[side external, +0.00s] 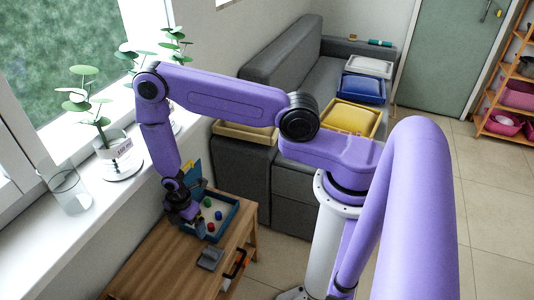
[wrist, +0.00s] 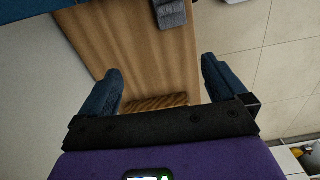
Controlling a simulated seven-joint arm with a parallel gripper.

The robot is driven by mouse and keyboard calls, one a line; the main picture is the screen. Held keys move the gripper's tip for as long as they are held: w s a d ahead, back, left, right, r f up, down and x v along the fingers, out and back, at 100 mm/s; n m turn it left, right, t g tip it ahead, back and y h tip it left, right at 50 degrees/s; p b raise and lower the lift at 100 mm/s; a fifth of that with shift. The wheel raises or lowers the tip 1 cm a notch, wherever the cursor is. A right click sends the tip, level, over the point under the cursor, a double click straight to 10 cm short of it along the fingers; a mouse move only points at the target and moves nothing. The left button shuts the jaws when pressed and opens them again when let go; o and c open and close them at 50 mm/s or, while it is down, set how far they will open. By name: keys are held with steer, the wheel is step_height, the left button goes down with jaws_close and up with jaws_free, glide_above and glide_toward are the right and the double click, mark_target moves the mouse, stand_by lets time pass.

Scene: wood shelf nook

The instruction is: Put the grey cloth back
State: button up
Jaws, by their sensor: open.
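The grey cloth (side external: 210,257) lies as a small folded-looking bundle on the wooden table (side external: 165,262), near its right edge. In the wrist view the cloth (wrist: 171,13) shows at the top centre, partly cut off by the frame, beyond my fingertips. My gripper (side external: 188,222) points down over the table at the near left side of the blue-rimmed tray, apart from the cloth. In the wrist view my gripper (wrist: 161,72) is open, with bare wood between its fingers. A darker striped wooden strip (wrist: 157,103) shows between the finger bases, partly hidden by my gripper.
The blue-rimmed tray (side external: 229,219) holds several small coloured objects. An orange and black item (side external: 237,262) is at the table's right side. A window sill with plants (side external: 103,143) and a glass (side external: 70,190) runs along the left. The table's near part is clear.

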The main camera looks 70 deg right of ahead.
steer(key=s+a+r+m, duration=0.15)
steer(key=s+r, duration=0.25)
steer(key=r, duration=0.7)
steer(key=s+a+r+m, duration=0.1)
steer(key=s+a+r, duration=0.2)
steer(key=r, duration=0.7)
steer(key=s+d+r+m, duration=0.1)
steer(key=s+d+r, duration=0.3)
steer(key=s+r, duration=0.3)
steer(key=s+d+r+m, duration=0.1)
steer(key=s+d+r, duration=0.3)
steer(key=s, duration=0.8)
step_height(320, 180, up, 3)
steer(key=shift+d+f, duration=0.15)
steer(key=shift+d, duration=0.1)
steer(key=shift+w, duration=0.1)
